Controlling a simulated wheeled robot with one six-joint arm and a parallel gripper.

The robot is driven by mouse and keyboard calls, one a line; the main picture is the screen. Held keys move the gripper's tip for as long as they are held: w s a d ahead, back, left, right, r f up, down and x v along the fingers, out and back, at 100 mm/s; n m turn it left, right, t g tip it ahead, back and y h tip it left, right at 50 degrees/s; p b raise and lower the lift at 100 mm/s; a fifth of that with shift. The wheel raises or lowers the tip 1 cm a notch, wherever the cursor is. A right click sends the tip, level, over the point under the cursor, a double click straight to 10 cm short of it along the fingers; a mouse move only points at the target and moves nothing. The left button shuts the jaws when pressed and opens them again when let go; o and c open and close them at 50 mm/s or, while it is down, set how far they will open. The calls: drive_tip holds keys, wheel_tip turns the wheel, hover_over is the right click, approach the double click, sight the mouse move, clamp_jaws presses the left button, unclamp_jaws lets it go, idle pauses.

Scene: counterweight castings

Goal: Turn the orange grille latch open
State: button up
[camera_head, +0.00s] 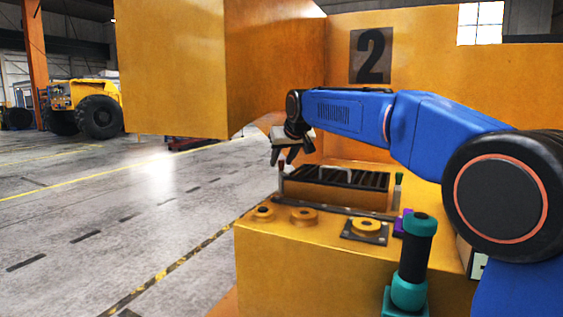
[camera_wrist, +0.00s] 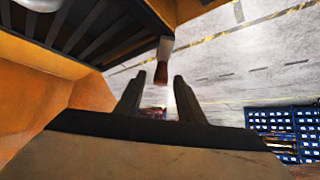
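The grille (camera_head: 338,188), with dark slats and an orange front, sits on the orange casting. In the wrist view, its dark slats (camera_wrist: 103,35) fill the upper left. A small latch (camera_wrist: 161,72) with a grey metal upper part and a brownish-orange end shows at the grille's corner. In the head view, a small reddish part (camera_head: 282,160) at the grille's left end may be this latch. My gripper (camera_head: 284,156) points down beside that end. In the wrist view, my gripper (camera_wrist: 158,90) is open, and the latch appears in line with the finger gap, apparently untouched.
Round orange bosses (camera_head: 304,216) and a dark plate with an orange knob (camera_head: 366,227) lie in front of the grille. A teal and black post (camera_head: 412,265) and a purple piece (camera_head: 402,222) stand to the right. A large orange panel (camera_head: 178,70) hangs at left.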

drive_tip(key=v, duration=1.6)
drive_tip(key=shift+s+r, duration=0.15)
drive_tip(key=shift+d, duration=0.1)
drive_tip(key=w+d+n+g+y, duration=0.4)
drive_tip(key=w+d+n, duration=0.1)
drive_tip(key=n, duration=0.2)
drive_tip(key=x, duration=1.7)
drive_tip(key=shift+w+d, duration=0.1)
drive_tip(key=shift+w, duration=0.2)
clamp_jaws()
